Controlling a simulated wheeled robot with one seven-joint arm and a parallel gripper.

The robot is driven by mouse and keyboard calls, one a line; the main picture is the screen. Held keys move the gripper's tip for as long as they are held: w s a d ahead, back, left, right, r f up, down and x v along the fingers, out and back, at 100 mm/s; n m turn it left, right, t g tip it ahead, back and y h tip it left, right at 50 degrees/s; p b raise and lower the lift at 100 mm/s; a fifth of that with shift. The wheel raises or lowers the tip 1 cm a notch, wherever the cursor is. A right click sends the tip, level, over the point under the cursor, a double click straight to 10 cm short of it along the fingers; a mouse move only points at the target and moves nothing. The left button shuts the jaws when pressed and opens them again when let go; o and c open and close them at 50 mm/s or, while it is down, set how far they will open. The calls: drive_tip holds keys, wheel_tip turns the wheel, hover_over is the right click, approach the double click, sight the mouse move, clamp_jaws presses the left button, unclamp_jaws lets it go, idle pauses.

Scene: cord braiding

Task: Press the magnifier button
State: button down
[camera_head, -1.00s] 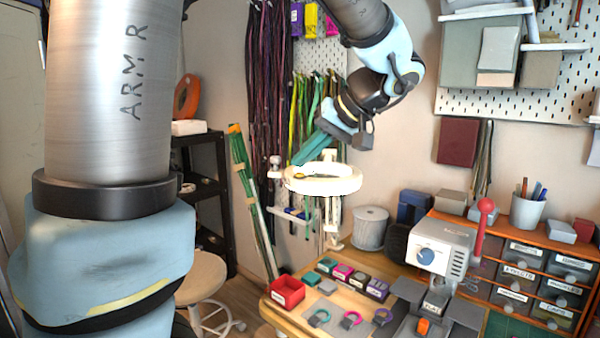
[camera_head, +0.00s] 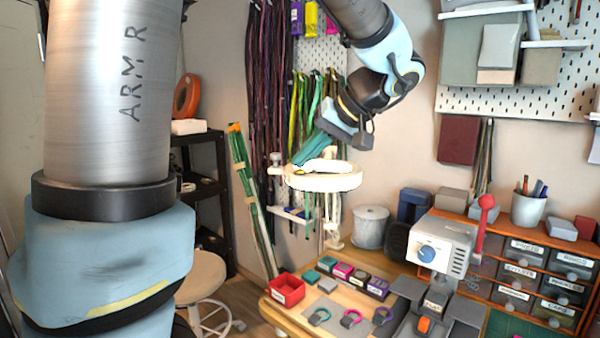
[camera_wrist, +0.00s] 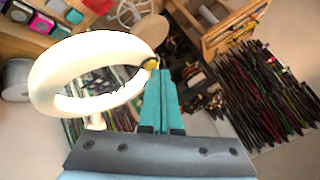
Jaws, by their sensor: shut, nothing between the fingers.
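The magnifier (camera_head: 340,182) is a white ring on a pale stand, above the left part of the bench in the head view. In the wrist view its ring (camera_wrist: 45,85) glows white at the left. A small yellow part with a dark edge (camera_wrist: 151,63), perhaps the button, sits at the ring's right edge. My gripper (camera_head: 297,161) has teal fingers, shut and empty, pointing down at the ring's far left side. In the wrist view, my fingertips (camera_wrist: 160,70) are right beside the yellow part. I cannot tell whether they touch it.
The bench holds a red bin (camera_head: 287,290), a wire spool (camera_head: 371,227), a white machine with a red-knobbed lever (camera_head: 440,246), and labelled drawers (camera_head: 520,270). Cords (camera_head: 270,110) hang behind the magnifier. A stool (camera_head: 205,276) stands at the left.

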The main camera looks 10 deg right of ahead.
sight(304, 174)
idle(0.4)
drive_tip(key=shift+r, duration=0.4)
wheel_tip(304, 174, up, 6)
drive_tip(key=p, duration=0.3)
drive_tip(key=shift+p, duration=0.3)
drive_tip(key=s+a+f+g+h, duration=0.1)
drive_tip(key=a+f, duration=0.3)
drive_tip(key=f, duration=0.4)
drive_tip(key=s+a+f+m+g+h, duration=0.1)
drive_tip(key=s+a+f+g+h, duration=0.1)
drive_tip(key=a+f, duration=0.3)
drive_tip(key=s+a+f+m+g+h, duration=0.1)
drive_tip(key=s+a+f+h, duration=0.2)
drive_tip(key=f, duration=0.9)
drive_tip(key=shift+s+a+h, duration=0.35)
drive_tip(key=shift+a+h, duration=0.25)
drive_tip(key=shift+a, duration=0.25)
